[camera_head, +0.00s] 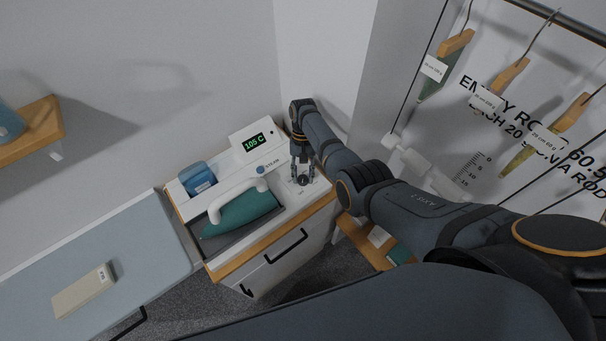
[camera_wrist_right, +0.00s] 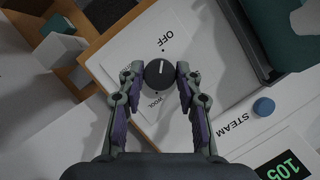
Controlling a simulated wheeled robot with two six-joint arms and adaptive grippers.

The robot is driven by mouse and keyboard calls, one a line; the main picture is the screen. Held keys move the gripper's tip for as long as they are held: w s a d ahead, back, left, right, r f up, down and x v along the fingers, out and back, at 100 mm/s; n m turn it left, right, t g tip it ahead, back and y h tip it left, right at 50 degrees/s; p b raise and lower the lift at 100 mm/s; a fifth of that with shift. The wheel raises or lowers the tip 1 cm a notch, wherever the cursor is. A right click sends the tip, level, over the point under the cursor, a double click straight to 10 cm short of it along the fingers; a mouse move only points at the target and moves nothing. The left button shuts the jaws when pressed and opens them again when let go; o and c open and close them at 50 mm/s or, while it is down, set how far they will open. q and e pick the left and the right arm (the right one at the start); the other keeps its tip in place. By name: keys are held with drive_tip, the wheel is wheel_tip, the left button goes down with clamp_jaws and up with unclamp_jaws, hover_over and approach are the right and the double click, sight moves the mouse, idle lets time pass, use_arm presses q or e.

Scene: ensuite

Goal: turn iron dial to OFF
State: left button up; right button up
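The iron dial (camera_wrist_right: 158,74) is a round dark knob on a white panel in the right wrist view. Its white mark shows on the upper half, toward the dot under the OFF label (camera_wrist_right: 167,39). Another label, partly hidden, reads like WOOL (camera_wrist_right: 154,103) below it. My right gripper (camera_wrist_right: 159,70) has one fingertip close against each side of the dial; any gap is too small to tell. In the head view the right gripper (camera_head: 302,178) points down at the panel's right end. The teal iron (camera_head: 240,213) with a white handle rests left of it. My left gripper is not in view.
The station's display (camera_head: 256,142) reads 105 C, and a blue STEAM button (camera_wrist_right: 264,106) sits near it. A blue tank (camera_head: 198,179) stands at the left. An ironing board (camera_head: 130,250) holds a beige block (camera_head: 84,290). Hangers (camera_head: 510,78) hang at the right.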

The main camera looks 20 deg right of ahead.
drive_tip(key=o, duration=0.3)
drive_tip(key=shift+o, duration=0.2)
drive_tip(key=v, duration=1.2)
